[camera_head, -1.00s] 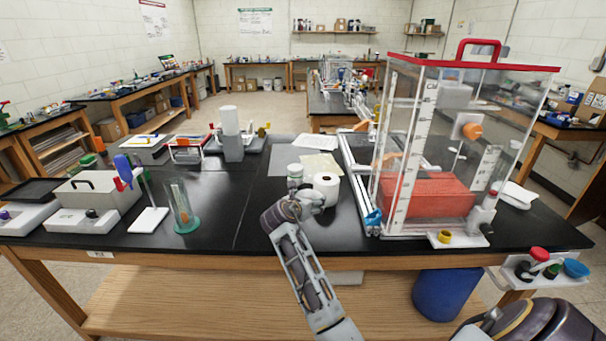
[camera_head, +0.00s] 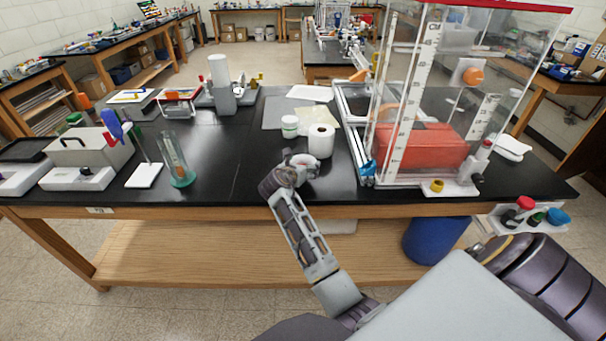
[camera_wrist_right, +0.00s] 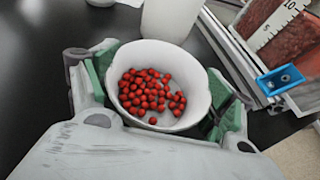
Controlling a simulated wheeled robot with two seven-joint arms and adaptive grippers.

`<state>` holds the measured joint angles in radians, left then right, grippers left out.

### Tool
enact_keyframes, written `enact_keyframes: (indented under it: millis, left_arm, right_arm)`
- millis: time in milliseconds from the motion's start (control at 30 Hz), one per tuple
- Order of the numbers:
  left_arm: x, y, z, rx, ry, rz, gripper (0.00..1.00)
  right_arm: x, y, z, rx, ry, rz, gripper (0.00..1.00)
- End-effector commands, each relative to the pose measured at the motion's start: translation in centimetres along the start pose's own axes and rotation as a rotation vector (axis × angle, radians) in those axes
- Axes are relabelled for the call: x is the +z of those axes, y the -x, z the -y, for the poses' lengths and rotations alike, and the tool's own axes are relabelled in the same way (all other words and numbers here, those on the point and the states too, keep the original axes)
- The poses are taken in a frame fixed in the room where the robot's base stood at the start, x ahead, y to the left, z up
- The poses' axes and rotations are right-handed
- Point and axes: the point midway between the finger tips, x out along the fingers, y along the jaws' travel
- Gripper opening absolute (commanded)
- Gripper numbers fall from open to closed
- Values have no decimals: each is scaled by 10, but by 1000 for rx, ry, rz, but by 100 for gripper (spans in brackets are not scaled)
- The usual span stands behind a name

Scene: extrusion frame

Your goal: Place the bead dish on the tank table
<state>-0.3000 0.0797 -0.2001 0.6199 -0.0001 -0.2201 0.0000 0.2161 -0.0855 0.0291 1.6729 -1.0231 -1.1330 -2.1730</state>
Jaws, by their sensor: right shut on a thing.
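The bead dish (camera_wrist_right: 191,68), a white bowl with several red beads (camera_wrist_right: 150,92) in it, fills the middle of the right wrist view. My right gripper (camera_wrist_right: 158,97) is shut on it, with a green-padded finger on each side of the bowl. In the head view my right gripper (camera_head: 293,170) is over the front part of the black tank table (camera_head: 232,165), and part of the dish (camera_head: 303,160) shows white there. I cannot tell whether the dish touches the tabletop. My left gripper is not in view.
A white roll (camera_head: 321,141) and a small white jar (camera_head: 289,127) stand just behind the dish. The clear tank (camera_head: 455,115) with a red block (camera_head: 430,147) stands to the right. A glass cylinder (camera_head: 176,160) stands to the left. The tabletop between cylinder and gripper is clear.

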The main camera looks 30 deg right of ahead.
Motion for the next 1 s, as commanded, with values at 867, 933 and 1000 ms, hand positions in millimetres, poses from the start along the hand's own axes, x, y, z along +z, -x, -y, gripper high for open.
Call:
enact_keyframes:
  millis: [867,933,1000]
  left_arm:
    - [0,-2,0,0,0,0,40]
    - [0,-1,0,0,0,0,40]
    - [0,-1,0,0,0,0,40]
  right_arm:
    - [-35,-14,0,1,0,0,57]
    - [-36,-15,0,1,1,0,57]
    - [-36,-15,0,1,0,0,88]
